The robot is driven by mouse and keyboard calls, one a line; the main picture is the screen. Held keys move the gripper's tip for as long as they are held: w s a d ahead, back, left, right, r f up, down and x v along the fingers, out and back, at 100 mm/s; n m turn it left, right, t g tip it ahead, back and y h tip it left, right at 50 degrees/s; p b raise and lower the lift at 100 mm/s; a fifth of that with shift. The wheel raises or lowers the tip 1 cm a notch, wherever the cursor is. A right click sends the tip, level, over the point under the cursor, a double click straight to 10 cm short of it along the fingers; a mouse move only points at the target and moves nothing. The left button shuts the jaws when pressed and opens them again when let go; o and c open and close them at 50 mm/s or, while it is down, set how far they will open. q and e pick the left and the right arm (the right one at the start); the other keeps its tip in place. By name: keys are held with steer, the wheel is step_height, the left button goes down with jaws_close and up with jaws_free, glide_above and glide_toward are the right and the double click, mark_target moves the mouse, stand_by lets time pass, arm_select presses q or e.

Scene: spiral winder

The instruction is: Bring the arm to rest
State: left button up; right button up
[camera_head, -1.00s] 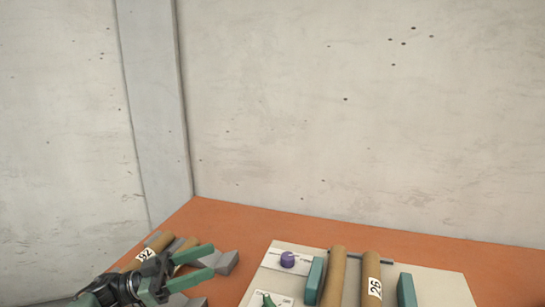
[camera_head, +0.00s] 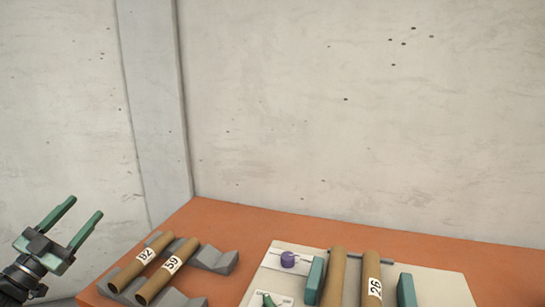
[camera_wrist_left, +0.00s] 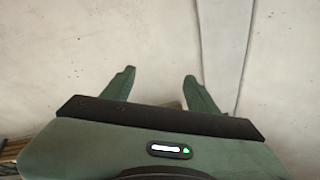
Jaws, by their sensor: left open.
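My left gripper (camera_head: 78,208) is at the left of the head view, raised and beyond the table's left edge. Its two green fingers are spread and nothing is between them. In the left wrist view the open fingers (camera_wrist_left: 158,90) point at the bare concrete wall. My right gripper is in neither view.
Cardboard tubes labelled 92 (camera_head: 142,260) and 59 (camera_head: 168,270) lie on grey notched holders (camera_head: 222,262) on the orange table (camera_head: 235,225). A pale board (camera_head: 447,290) carries a purple knob (camera_head: 288,259), teal blocks (camera_head: 406,291), a tube labelled 26 (camera_head: 371,270) and another tube (camera_head: 335,270).

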arm_select(q)
steer(key=w+a+f+n+g+y, duration=0.2)
steer(key=a+f+g+y, duration=0.2)
steer(key=a+f+y, duration=0.85)
steer(key=s+d+f+n+g, duration=0.15)
steer(key=s+f, duration=0.25)
steer(key=f, duration=0.8)
steer(key=s+d+f+n+g+h, duration=0.1)
steer(key=s+d+f+g, duration=0.3)
steer(key=f, duration=0.8)
steer(key=s+f+n+g, duration=0.1)
steer(key=s+f, duration=0.4)
steer(key=f, duration=0.7)
steer(key=s+d+f+g+h, duration=0.1)
steer(key=s+d+f+g, duration=0.2)
steer(key=s+d+f, duration=0.5)
steer(key=s+d+f+g+h, duration=0.15)
steer(key=s+d+f, duration=0.35)
steer(key=s+f, duration=0.8)
steer(key=s+d+f+g, duration=0.2)
steer(key=s+d, duration=0.5)
steer(key=s, duration=0.4)
steer(key=s+d+f+n+g+h, duration=0.1)
steer(key=s+d+f+g, duration=0.2)
steer(key=s+d+f, duration=0.2)
steer(key=s+d, duration=0.3)
steer(key=s, duration=0.4)
steer(key=shift+f+n, duration=0.1)
steer(key=shift+n, duration=0.15)
steer(key=shift+c, duration=0.3)
